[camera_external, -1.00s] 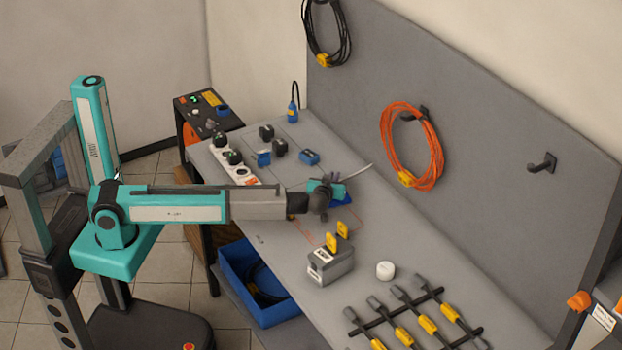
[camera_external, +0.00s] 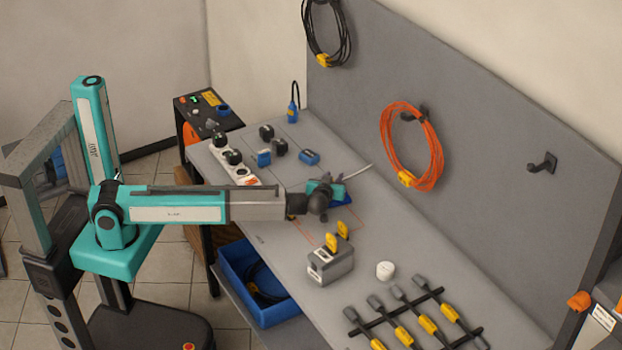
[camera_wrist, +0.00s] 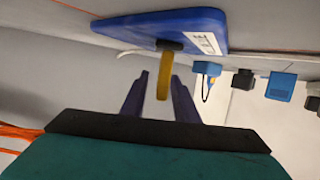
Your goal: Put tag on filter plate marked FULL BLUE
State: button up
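A blue plate (camera_wrist: 160,28) with a white label (camera_wrist: 203,43) fills the top of the wrist view; the label's text is too small to read surely. In the external view the plate (camera_external: 343,200) shows partly behind my gripper (camera_external: 332,189). A yellow tag (camera_wrist: 163,85) with a dark end stands at the plate's edge; the dark end appears to touch the plate. My gripper (camera_wrist: 159,76) has its two dark fingers on either side of the tag, with gaps showing between.
A white round container (camera_external: 385,270) and a dark rack of yellow-banded tools (camera_external: 415,320) lie to the right. Small blue and black blocks (camera_external: 309,157) and a white strip (camera_external: 236,170) lie at the far left. The grey board (camera_external: 470,130) with cable coils rises behind.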

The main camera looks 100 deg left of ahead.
jog(key=b+v, duration=0.2)
jog(key=v, duration=0.8)
jog(key=shift+d, duration=0.35)
jog(key=shift+d+r, duration=0.15)
jog(key=shift+d, duration=0.1)
jog(key=shift+r, duration=0.15)
